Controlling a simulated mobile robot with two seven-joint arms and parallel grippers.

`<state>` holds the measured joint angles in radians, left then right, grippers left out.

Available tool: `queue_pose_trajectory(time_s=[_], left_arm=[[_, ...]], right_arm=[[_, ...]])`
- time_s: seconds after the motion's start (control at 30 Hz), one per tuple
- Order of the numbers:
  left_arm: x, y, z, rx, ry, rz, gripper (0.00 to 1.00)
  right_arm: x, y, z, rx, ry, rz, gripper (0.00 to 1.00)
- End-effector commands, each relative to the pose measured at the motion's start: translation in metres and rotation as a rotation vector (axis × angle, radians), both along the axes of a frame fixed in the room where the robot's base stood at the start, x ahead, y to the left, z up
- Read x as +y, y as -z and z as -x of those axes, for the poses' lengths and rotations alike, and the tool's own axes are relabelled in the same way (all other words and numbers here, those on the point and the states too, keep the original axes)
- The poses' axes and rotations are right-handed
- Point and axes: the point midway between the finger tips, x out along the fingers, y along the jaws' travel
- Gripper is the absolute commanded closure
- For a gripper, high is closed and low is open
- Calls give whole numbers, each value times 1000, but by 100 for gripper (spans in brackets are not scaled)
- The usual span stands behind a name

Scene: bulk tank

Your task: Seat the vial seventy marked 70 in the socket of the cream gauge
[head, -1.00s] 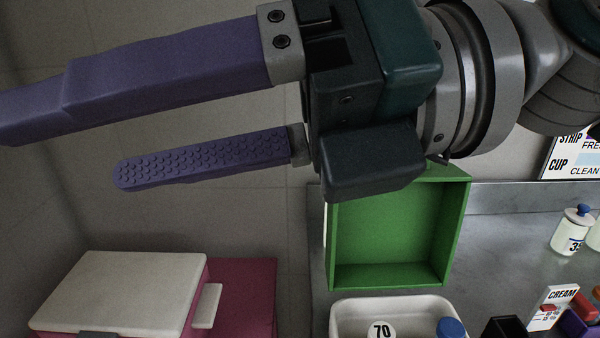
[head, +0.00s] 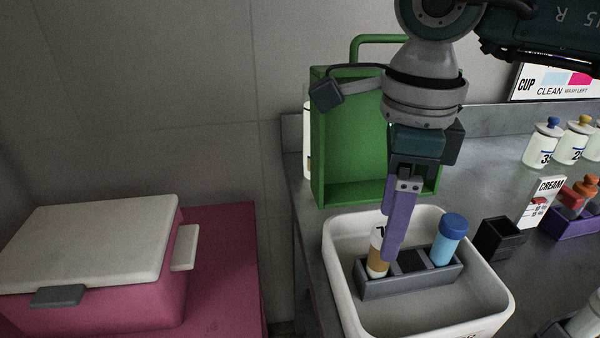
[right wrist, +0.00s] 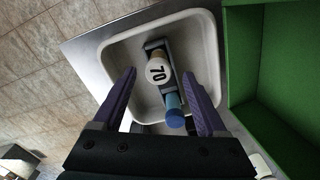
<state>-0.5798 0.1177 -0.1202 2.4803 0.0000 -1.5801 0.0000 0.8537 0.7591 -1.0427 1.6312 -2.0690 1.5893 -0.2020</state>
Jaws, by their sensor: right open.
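The vial marked 70 (head: 377,262), with a white cap and amber contents, stands in a grey rack (head: 410,283) inside a white tub. My right gripper (head: 397,245), with purple fingers, points down over the rack and partly hides this vial. In the right wrist view the white cap marked 70 (right wrist: 157,70) shows between and beyond the open fingers (right wrist: 157,85); they hold nothing. A card reading CREAM (head: 541,203) stands on the counter, beside a black open-topped square block (head: 498,239). I cannot tell whether that block is the gauge's socket. My left gripper is not in view.
A blue-capped vial (head: 449,240) stands in the same rack, right of a dark empty slot. The white tub (head: 343,290) has raised walls. A green open box (head: 345,140) stands behind it. A purple rack (head: 573,222) with vials is at right. A pink cooler (head: 100,260) is at left.

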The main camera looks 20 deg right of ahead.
Motion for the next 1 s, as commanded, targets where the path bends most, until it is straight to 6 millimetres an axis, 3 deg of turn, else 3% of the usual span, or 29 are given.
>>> queue_pose_trajectory(time_s=[0.2, 0.47, 1.0], left_arm=[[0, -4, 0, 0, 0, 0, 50], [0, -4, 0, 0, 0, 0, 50], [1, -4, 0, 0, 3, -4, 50]], right_arm=[[2, 32, 1, 3, 1, -1, 25], [2, 36, 1, 1, 0, -1, 25], [2, 36, 1, 0, 0, -1, 84]])
